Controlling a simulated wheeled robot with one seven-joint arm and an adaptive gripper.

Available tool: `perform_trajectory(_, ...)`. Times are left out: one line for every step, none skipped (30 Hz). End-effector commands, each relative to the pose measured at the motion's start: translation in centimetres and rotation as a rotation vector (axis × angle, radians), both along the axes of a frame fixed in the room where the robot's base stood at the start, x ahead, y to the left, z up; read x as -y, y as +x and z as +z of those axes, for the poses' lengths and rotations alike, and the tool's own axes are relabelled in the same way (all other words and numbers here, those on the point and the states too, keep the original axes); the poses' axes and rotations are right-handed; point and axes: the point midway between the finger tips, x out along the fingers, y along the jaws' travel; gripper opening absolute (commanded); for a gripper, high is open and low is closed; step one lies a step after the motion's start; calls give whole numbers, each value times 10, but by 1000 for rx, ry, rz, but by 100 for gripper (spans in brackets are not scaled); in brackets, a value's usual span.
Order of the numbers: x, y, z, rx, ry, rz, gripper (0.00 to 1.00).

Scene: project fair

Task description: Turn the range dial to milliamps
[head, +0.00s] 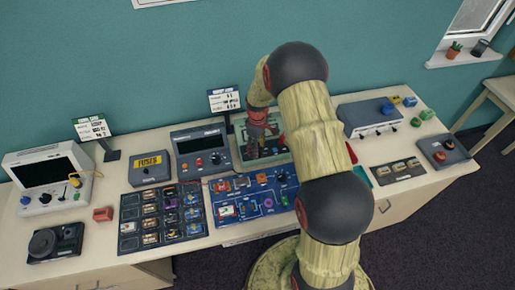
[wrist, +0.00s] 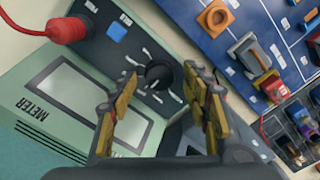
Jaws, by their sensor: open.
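The meter (wrist: 42,62) is a grey-green case with a blank display and the word METER. It fills the left of the wrist view, tilted. Its round black range dial (wrist: 158,72) sits on a dark panel with small white labels around it, too small to read. I cannot tell which label the dial points at. My gripper (wrist: 160,76) is open, its two yellow-padded fingers on either side of the dial. I cannot tell whether they touch it. In the head view my arm hides most of the meter (head: 247,156) and the dial.
A red plug (wrist: 68,30) and a blue jack (wrist: 116,31) sit on the panel near the dial. A blue circuit board (head: 256,203) with several parts lies in front of the meter. A grey instrument (head: 201,150) stands left, and a blue-grey box (head: 372,115) right.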

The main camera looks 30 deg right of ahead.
Motion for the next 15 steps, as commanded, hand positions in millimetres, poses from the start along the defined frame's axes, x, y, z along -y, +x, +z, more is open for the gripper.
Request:
perform_trajectory(0, 0, -3, 1, 0, 0, 48)
perform_trajectory(0, 1, -4, 1, 0, 0, 48)
perform_trajectory(0, 1, -5, 3, -1, 0, 48)
perform_trajectory(0, 1, -6, 3, -1, 0, 48)
perform_trajectory(0, 1, -6, 3, -1, 0, 48)
perform_trajectory(0, 1, -7, 3, -1, 0, 48)
perform_trajectory(0, 1, -7, 3, -1, 0, 48)
perform_trajectory(0, 1, -7, 3, -1, 0, 48)
perform_trajectory(0, 1, -7, 3, -1, 0, 48)
perform_trajectory(0, 1, -7, 3, -1, 0, 48)
perform_trajectory(0, 1, -7, 3, -1, 0, 48)
perform_trajectory(0, 1, -7, 3, -1, 0, 46)
perform_trajectory(0, 1, -7, 3, -1, 0, 44)
perform_trajectory(0, 1, -7, 3, -1, 0, 43)
perform_trajectory(0, 1, -7, 3, -1, 0, 41)
